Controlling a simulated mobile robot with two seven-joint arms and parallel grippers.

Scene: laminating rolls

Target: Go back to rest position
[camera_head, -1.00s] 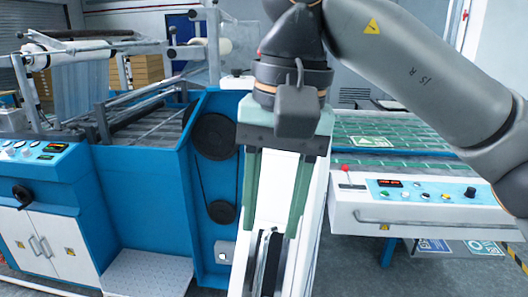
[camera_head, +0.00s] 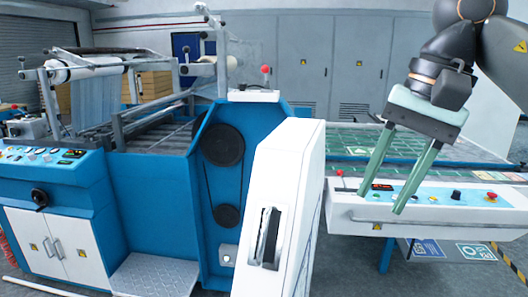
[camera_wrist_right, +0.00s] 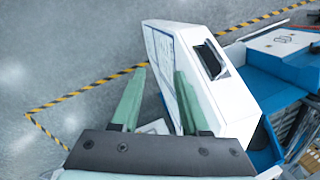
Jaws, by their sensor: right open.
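My right gripper (camera_head: 385,188) is open and empty, at the right in the head view, in front of the control panel. Its two green fingers also show in the right wrist view (camera_wrist_right: 156,95), spread apart with nothing between them. The white machine cover (camera_head: 298,190), with a dark handle slot (camera_head: 265,238), stands to the left of the gripper in the head view. It also shows beyond the fingers in the right wrist view (camera_wrist_right: 205,85). My left gripper is in neither view.
The blue laminating machine (camera_head: 130,225) stands at the left, with a film roll (camera_head: 85,70) above it. A control panel (camera_head: 440,200) and green conveyor (camera_head: 400,150) are at the right. Yellow-black floor tape (camera_wrist_right: 85,90) crosses open grey floor.

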